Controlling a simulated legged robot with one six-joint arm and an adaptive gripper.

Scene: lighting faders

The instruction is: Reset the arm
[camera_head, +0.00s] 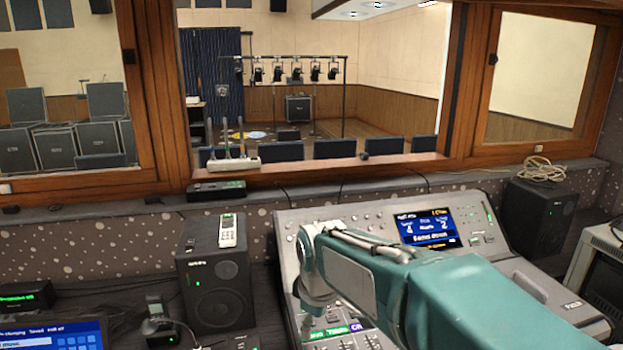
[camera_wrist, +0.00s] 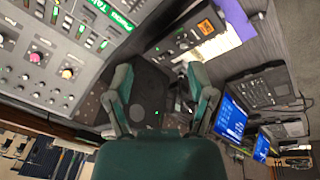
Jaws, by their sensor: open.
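The lighting console (camera_head: 300,215) stands on the desk with a lit blue screen (camera_head: 428,227) near its top. My arm reaches across the console from the lower right and covers much of its middle. A dark box, likely a speaker, lies beyond the fingers. The console's faders and knobs (camera_wrist: 65,70) show at the left of the wrist view, apart from the fingers.
A black speaker (camera_head: 215,285) with a remote (camera_head: 228,231) on top stands left of the console. Another speaker (camera_head: 535,222) stands behind right. A laptop (camera_head: 55,335) sits at lower left. Wood-framed windows and a sill (camera_head: 320,170) close off the back.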

